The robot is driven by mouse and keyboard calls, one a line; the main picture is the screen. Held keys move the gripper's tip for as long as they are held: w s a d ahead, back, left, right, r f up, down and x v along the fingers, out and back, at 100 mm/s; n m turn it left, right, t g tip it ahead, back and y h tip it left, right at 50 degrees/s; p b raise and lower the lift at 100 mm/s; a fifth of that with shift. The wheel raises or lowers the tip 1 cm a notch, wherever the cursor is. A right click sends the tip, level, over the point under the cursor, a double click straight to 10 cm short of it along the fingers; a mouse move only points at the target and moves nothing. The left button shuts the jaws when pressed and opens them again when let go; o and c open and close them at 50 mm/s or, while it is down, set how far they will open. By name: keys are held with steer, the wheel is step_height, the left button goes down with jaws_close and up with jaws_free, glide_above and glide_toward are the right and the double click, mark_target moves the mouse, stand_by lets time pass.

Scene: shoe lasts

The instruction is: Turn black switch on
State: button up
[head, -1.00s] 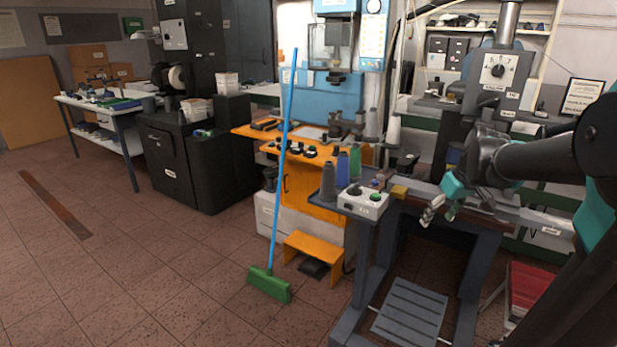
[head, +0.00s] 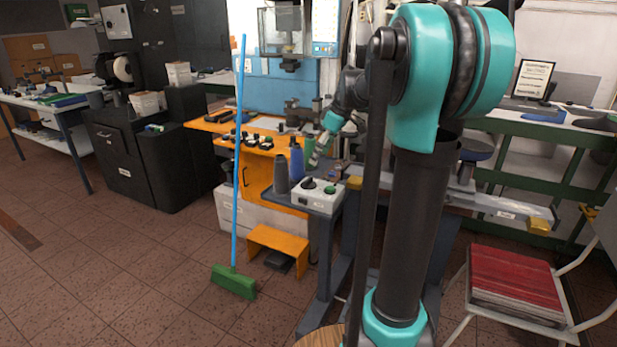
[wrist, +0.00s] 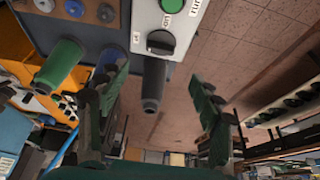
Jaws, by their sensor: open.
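The black switch (head: 309,184) is a round knob on a white control box (head: 318,199) at the corner of a grey table. A green button (head: 330,189) sits beside it. In the wrist view the black switch (wrist: 160,42) shows close up with printed labels around it, below the green button (wrist: 172,6). My gripper (head: 317,155) is above and behind the box in the head view. In the wrist view my gripper (wrist: 158,78) has its two fingers wide apart and nothing held between them. The switch appears between and beyond the fingertips, apart from them.
A grey spool (head: 281,175), a blue spool (head: 296,160) and a green spool (head: 308,149) stand close beside the box. A blue-handled broom (head: 238,150) leans at the orange bench (head: 205,125). Floor at left is clear.

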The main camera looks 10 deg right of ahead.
mark_target(309, 179)
steer(key=x, duration=1)
steer(key=shift+s+d+f, duration=0.1)
steer(key=shift+f, duration=0.05)
steer(key=shift+c, duration=0.5)
steer(key=c, duration=1.1)
steer(key=shift+o, duration=0.2)
